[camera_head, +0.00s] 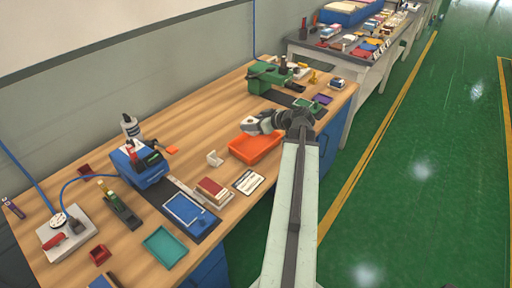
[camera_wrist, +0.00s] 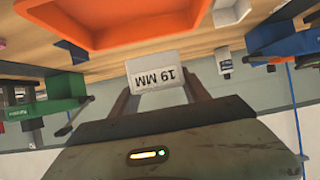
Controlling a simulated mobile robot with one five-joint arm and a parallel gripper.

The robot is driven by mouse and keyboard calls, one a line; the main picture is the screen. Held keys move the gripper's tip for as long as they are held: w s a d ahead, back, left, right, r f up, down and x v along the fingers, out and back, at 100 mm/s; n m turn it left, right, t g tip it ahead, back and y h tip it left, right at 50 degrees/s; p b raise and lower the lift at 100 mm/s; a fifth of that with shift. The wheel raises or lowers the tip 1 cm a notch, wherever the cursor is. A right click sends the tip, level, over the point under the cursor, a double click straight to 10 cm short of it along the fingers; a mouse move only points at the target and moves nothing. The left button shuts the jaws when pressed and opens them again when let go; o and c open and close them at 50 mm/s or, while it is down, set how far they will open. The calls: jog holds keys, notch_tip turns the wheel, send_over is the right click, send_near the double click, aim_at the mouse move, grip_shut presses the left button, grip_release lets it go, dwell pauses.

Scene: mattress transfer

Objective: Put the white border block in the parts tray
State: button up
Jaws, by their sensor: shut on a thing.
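My gripper (camera_wrist: 158,94) is shut on a white block (camera_wrist: 157,73) with a black "19 MM" label, held between its two fingers. In the head view my gripper (camera_head: 254,122) is at the far edge of an orange tray (camera_head: 256,152) on the wooden bench. The tray looks empty in the part I see. In the wrist view the tray (camera_wrist: 120,36) is close beside the block. I cannot tell whether the block is over the rim or behind it. My arm hides part of the tray's right side.
A white bracket-like piece (camera_head: 214,158) stands left of the tray. A green machine (camera_head: 264,78) is behind it and a blue machine (camera_head: 140,165) is far left. Red and white blocks (camera_head: 213,190) and a label card (camera_head: 248,182) lie in front. Bare bench shows left of the tray.

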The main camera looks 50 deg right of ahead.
aim_at(253, 149)
notch_tip(253, 149, down, 10)
jog(key=b, duration=1)
jog(key=shift+f, duration=0.1)
jog(key=shift+r, duration=0.2)
jog(key=shift+f, duration=0.15)
jog(key=o, duration=1.4)
jog(key=shift+o, duration=0.2)
jog(key=shift+r+p, duration=0.2)
jog(key=shift+p, duration=0.1)
jog(key=p+v, duration=0.5)
jog(key=v, duration=0.6)
jog(key=shift+s+d+r+p, duration=0.1)
jog(key=shift+s+r+p, duration=0.1)
jog(key=shift+p, duration=0.1)
jog(key=shift+s, duration=0.25)
